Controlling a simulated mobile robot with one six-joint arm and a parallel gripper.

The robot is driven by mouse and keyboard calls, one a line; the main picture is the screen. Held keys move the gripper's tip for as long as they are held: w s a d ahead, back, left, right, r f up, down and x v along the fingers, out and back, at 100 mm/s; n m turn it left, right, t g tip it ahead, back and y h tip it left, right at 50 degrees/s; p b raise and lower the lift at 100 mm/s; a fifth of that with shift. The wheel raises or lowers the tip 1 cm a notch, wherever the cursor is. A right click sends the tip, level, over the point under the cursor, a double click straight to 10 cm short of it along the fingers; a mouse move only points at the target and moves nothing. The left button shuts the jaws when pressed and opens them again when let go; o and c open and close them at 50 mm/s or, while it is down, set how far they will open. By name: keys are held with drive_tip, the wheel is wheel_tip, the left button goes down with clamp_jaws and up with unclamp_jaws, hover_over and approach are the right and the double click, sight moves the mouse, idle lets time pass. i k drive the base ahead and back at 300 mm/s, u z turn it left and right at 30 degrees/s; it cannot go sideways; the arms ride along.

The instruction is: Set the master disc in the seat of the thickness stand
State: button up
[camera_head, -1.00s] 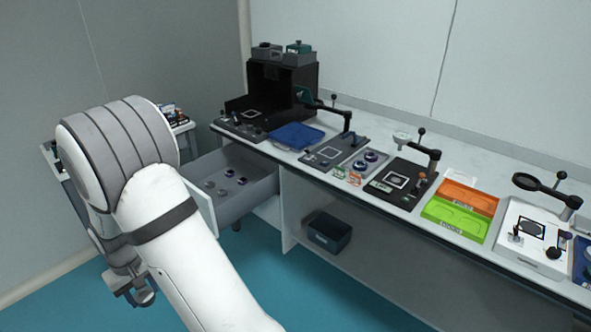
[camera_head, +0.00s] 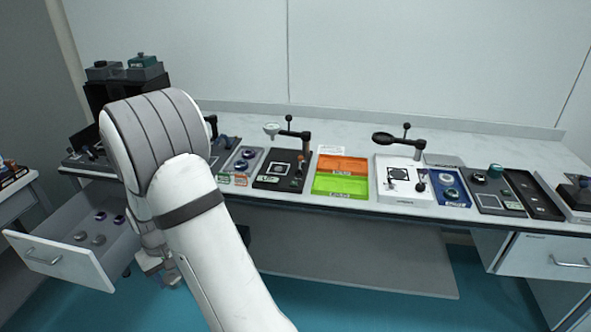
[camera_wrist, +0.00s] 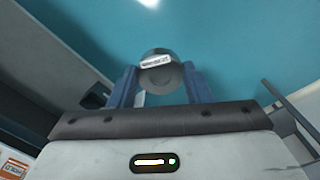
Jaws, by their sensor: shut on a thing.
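My gripper (camera_wrist: 158,84) is shut on a grey cylindrical disc (camera_wrist: 160,72) with a white label across it. The disc sits between the blue fingers, above the blue floor; the label's text is too small to read. In the head view my gripper (camera_head: 158,268) hangs low below my arm, beside the open drawer, and the disc cannot be made out there. A black stand (camera_head: 267,182) with a dial gauge (camera_head: 272,129) on a side arm, which looks like the thickness stand, stands on the bench.
An open drawer (camera_head: 60,258) at the left holds several small discs. Right of the black stand are orange (camera_head: 343,165) and green (camera_head: 340,184) trays, then a white magnifier stand (camera_head: 402,194). The bench back (camera_head: 350,130) is largely clear.

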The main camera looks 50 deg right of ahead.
sight(279, 169)
drive_tip(key=z, duration=0.9)
drive_tip(key=i, duration=0.3)
drive_tip(key=z, duration=0.5)
